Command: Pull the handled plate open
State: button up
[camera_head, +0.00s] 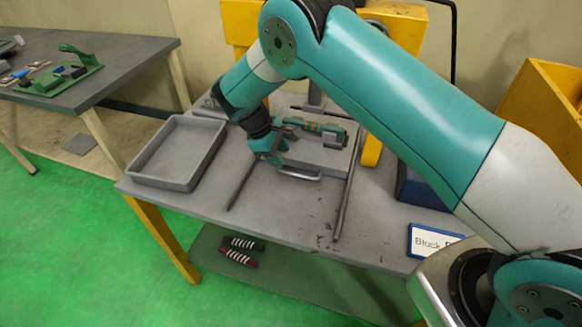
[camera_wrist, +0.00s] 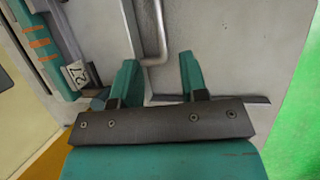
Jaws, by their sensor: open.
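The handled plate (camera_head: 325,157) is a light grey slab on the table between two dark rails. Its silver bar handle (camera_head: 300,174) is at the near edge. My gripper (camera_head: 272,158) is low over the plate's near left part, close to the handle. Whether the fingertips touch the plate cannot be told.
A teal, orange-banded part (camera_head: 325,128) lies on the plate's far side. An empty grey tray (camera_head: 215,150) is left of the rails (camera_head: 347,190). A blue bin (camera_head: 415,188) and a sign (camera_head: 432,241) are to the right. The tabletop in front of the handle is clear.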

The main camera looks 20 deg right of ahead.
aim_at(293, 173)
jog(key=p+x, duration=0.1)
jog(key=x, duration=0.6)
jog(key=shift+d+f, duration=0.1)
jog(key=shift+f, duration=0.25)
grip_shut()
